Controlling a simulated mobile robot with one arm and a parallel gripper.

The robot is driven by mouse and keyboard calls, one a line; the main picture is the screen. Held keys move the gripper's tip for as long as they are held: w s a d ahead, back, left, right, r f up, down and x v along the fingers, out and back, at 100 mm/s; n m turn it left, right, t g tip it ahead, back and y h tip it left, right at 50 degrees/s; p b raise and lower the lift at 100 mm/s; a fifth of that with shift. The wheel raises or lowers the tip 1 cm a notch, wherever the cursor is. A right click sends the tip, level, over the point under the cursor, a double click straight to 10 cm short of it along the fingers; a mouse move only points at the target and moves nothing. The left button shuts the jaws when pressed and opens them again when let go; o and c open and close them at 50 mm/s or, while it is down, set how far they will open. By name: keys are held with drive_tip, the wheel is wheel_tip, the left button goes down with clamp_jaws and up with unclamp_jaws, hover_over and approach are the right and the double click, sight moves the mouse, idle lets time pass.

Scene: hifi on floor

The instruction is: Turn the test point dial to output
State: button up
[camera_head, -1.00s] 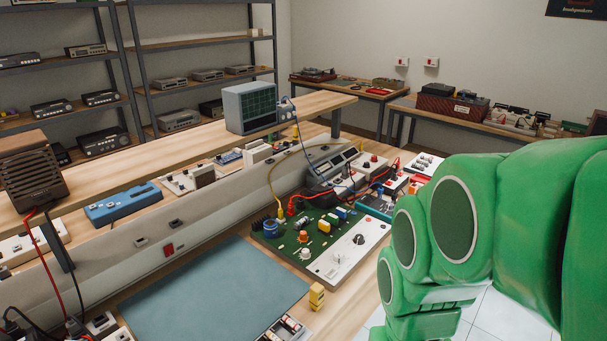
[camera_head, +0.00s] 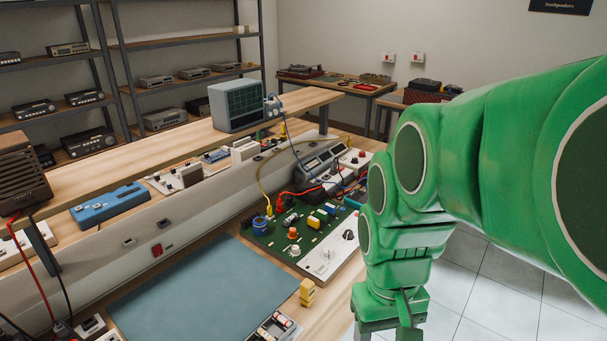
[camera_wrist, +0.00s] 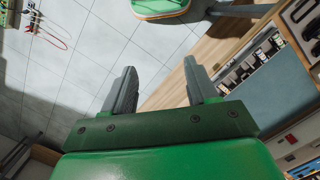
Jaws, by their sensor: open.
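A green circuit board (camera_head: 275,242) with a white control strip (camera_head: 338,256) lies on the bench in the head view. The strip carries a black knob (camera_head: 349,235) and a pale knob (camera_head: 325,254). Labels are too small to read, so I cannot tell which knob is the test point dial. My gripper (camera_wrist: 160,66) is open and empty in the wrist view, with floor and the bench edge beyond its fingers. In the head view my arm's end hangs off the bench's right edge, right of and apart from the board.
A blue-grey mat (camera_head: 205,295) covers the bench front. Yellow blocks (camera_head: 307,291) and a parts tray (camera_head: 272,332) sit beside it. An oscilloscope (camera_head: 237,105) stands on the raised shelf. Red, yellow and dark cables cross behind the board. Tiled floor (camera_head: 480,290) is open to the right.

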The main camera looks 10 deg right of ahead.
drive_tip(key=w+d+r+n, duration=0.1)
drive_tip(key=w, duration=1.2)
drive_tip(key=n+t, duration=0.2)
drive_tip(key=n, duration=0.3)
hover_over(349, 232)
drive_tip(key=f, duration=1.4)
drive_tip(key=shift+s+a+f, duration=0.15)
drive_tip(key=shift+s+f, duration=0.2)
drive_tip(key=shift+f, duration=0.05)
drive_tip(key=shift+w+f, duration=0.4)
drive_tip(key=shift+f, duration=3.95)
